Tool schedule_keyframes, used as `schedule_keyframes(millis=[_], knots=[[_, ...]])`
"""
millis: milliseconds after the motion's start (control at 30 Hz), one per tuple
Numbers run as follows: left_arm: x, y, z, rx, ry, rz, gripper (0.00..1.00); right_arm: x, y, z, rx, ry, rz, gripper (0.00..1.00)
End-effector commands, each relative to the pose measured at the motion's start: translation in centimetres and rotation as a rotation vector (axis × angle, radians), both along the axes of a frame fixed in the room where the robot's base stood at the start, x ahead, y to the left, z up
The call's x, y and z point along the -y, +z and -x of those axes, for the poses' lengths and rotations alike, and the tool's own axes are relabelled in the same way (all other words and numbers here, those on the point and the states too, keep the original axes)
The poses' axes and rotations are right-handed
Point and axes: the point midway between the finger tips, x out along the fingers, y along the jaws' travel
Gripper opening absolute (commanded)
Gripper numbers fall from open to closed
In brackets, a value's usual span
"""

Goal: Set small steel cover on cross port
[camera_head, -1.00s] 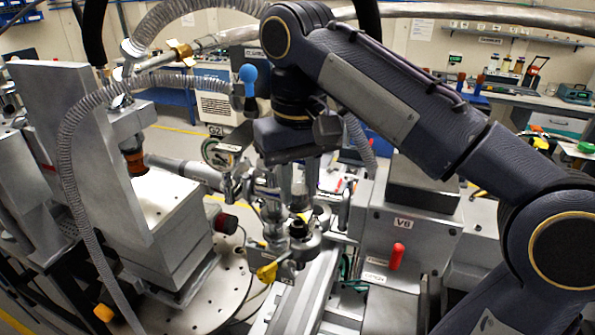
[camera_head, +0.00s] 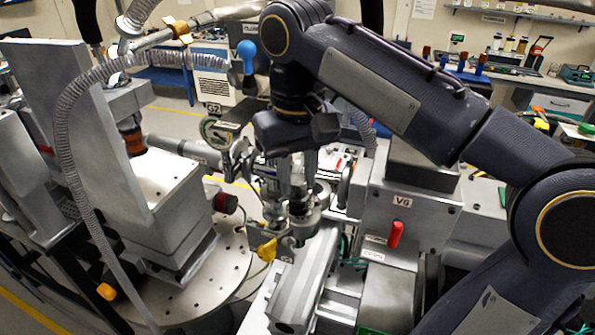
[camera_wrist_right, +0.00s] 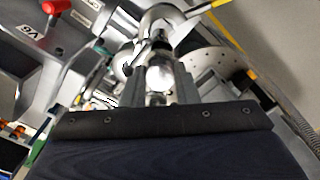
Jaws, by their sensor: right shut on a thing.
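My right gripper (camera_head: 297,183) points down over the steel cross assembly, its wrist directly above it. In the right wrist view its two fingers (camera_wrist_right: 160,88) are closed around a small shiny round steel piece, the small steel cover (camera_wrist_right: 158,77). In the head view the cover is hard to make out among the fingers and metal fittings. The cross port (camera_head: 305,217) is a round steel flange just below the fingertips. I cannot tell whether the cover touches it. My left gripper is not in view.
A grey box marked V6 (camera_head: 415,215) with a red handle (camera_head: 396,234) stands right of the cross. A yellow knob (camera_head: 267,249) sits close at the lower left. A round perforated plate (camera_head: 200,285) and a large metal block (camera_head: 160,210) stand left, with a ribbed hose (camera_head: 68,150).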

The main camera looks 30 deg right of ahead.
Motion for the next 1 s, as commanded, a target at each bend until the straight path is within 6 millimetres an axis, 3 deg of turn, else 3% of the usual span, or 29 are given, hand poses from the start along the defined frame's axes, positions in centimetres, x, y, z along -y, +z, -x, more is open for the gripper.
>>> schedule_keyframes(millis=[967,1000], knots=[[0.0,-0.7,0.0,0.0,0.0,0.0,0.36,0.0,-1.1,0.0,0.001,0.0,0.0,0.05],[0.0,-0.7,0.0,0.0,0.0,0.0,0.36,0.0,-1.1,0.0,0.001,0.0,0.0,0.3]])
